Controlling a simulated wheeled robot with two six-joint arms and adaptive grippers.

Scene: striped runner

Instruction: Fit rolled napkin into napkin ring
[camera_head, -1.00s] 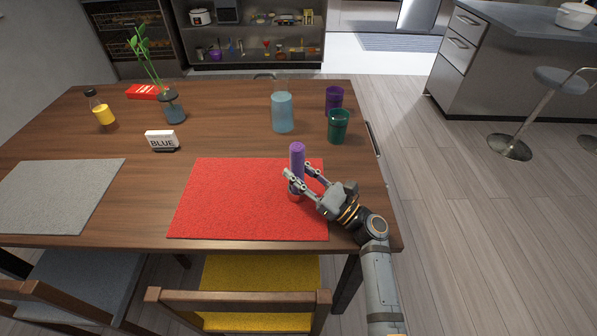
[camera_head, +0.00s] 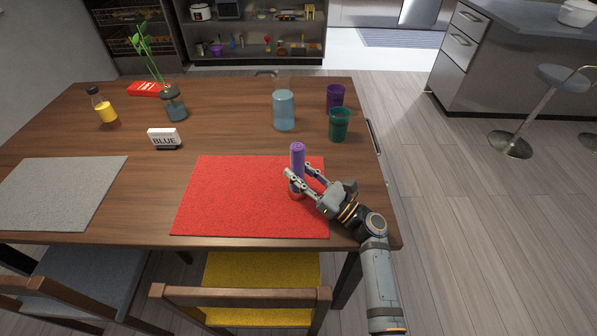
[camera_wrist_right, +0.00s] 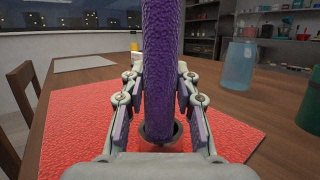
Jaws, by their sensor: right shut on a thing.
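The rolled napkin (camera_head: 297,158) is purple and stands upright over the red placemat (camera_head: 230,195). My right gripper (camera_head: 300,178) is shut on it from the right, below its top. In the right wrist view the napkin (camera_wrist_right: 163,50) rises between the two fingers. The napkin ring (camera_wrist_right: 161,145) shows there as a small grey ring low between the fingertips, at the napkin's lower end. I cannot tell how far the napkin's end is inside it. In the head view the fingers mostly hide the ring. My left gripper is not in view.
A blue jug (camera_head: 284,110), a green cup (camera_head: 339,125) and a purple cup (camera_head: 335,98) stand behind the placemat. A grey placemat (camera_head: 60,190) lies at left.

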